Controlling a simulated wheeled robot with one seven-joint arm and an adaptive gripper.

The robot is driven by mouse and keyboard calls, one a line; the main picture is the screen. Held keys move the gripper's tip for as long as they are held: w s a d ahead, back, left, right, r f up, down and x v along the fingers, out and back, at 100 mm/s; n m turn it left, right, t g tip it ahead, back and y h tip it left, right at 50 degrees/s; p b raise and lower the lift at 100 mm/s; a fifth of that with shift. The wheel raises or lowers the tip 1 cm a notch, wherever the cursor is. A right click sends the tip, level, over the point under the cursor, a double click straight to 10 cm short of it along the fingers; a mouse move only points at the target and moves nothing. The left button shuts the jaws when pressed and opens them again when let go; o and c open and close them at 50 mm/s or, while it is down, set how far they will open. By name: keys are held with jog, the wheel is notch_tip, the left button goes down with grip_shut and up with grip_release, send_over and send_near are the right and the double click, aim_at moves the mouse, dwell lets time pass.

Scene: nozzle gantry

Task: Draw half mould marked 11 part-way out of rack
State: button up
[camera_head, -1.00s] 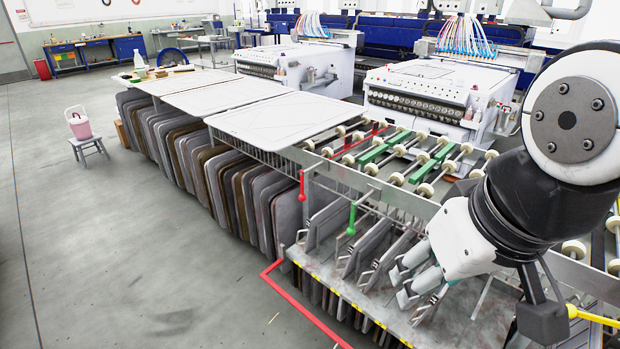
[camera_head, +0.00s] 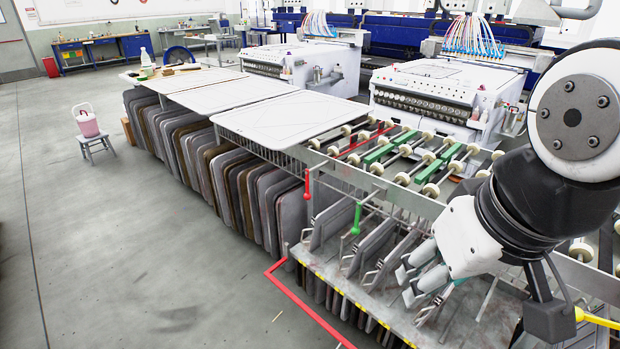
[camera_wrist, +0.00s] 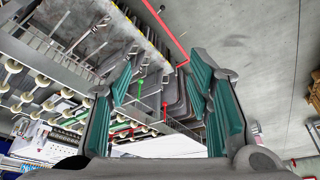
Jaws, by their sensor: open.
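Several flat grey half moulds stand on edge in the front bay of the rack (camera_head: 330,277), each with a small wire handle. The leftmost half mould (camera_head: 328,224) and its neighbour (camera_head: 374,242) show clearly. No number is legible, so I cannot tell which is marked 11. My gripper (camera_head: 409,284) is open at the rack's front, over the right-hand moulds, and hides part of them. In the wrist view its two teal-padded fingers (camera_wrist: 160,65) are spread apart with nothing between them. The rack's moulds show beyond them, upside down.
A red rail (camera_head: 305,303) juts out at floor side. White rollers (camera_head: 430,190) lie above the bay.

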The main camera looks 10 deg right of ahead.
jog(key=w+d+f+n+g+h+b, duration=0.2)
jog(key=w+d+f+n+h+b, duration=0.15)
jog(key=w+f, duration=0.55)
jog(key=w+d+f+n+g+h+b, duration=0.1)
jog(key=w+d+f+n+h+b, duration=0.2)
jog(key=w+f, duration=0.6)
jog(key=w+d+f+n+g+h+b, duration=0.25)
jog(key=w+f+b, duration=0.3)
jog(key=w, duration=0.55)
jog(key=n+t+h+b, duration=0.5)
jog(key=n+t+b, duration=0.3)
jog(key=n+t, duration=0.5)
send_near(355, 250)
jog(key=a+n+g, duration=0.1)
jog(key=a, duration=0.2)
jog(key=shift+s+d, duration=0.15)
jog(key=shift+s, duration=0.3)
jog(key=b+x, duration=0.2)
jog(key=x, duration=1.1)
jog(key=shift+w+d+r+b, duration=0.1)
jog(key=shift+d+r+b, duration=0.1)
jog(key=shift+d+b, duration=0.2)
jog(key=shift+c, duration=0.6)
